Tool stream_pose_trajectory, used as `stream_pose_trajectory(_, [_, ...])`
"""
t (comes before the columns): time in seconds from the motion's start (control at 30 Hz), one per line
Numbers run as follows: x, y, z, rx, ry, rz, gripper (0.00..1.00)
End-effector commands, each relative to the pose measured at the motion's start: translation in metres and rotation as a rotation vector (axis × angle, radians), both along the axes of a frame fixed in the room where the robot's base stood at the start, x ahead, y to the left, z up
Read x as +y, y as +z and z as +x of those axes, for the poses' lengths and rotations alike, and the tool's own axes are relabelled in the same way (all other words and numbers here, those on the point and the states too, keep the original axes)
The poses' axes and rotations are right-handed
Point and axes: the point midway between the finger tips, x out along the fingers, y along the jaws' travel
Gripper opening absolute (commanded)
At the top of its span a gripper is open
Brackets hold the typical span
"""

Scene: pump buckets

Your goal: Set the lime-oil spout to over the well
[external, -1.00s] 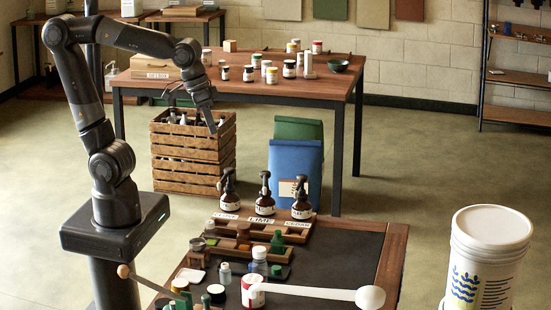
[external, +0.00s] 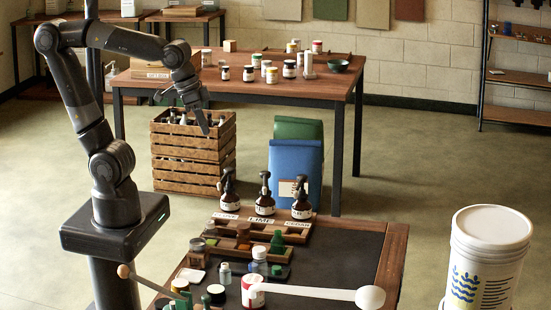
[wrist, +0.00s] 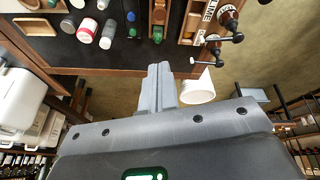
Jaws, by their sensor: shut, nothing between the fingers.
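Three dark pump bottles stand in a row at the table's back edge in the external view. The middle one, the lime-oil bottle (external: 265,204), stands behind the LIME label (external: 259,221); its black pump head (external: 265,184) is on top. Which way its spout points is too small to tell. Bottle tops and part of the LIME label (wrist: 209,11) show at the upper right of the wrist view. I cannot make out the well. My gripper (external: 206,130) is shut and empty, in the air left of and above the bottles; its fingers (wrist: 161,72) point toward the table edge in the wrist view.
The other pump bottles stand close on either side, left (external: 229,203) and right (external: 301,209).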

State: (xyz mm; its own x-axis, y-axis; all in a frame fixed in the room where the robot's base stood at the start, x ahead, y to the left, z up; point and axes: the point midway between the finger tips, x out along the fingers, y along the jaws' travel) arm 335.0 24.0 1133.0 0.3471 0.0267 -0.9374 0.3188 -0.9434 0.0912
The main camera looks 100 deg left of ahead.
Motion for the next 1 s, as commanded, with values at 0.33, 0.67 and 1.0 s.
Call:
stream_pose_trajectory(0.33, [0.051, -0.008, 0.079, 0.193, 0.55, -0.065, 0.0])
stream_pose_trajectory(0.67, [0.105, -0.04, 0.148, 0.299, 1.098, 0.005, 0.0])
stream_pose_trajectory(1.0, [0.141, -0.07, 0.185, 0.298, 1.456, 0.114, 0.0])
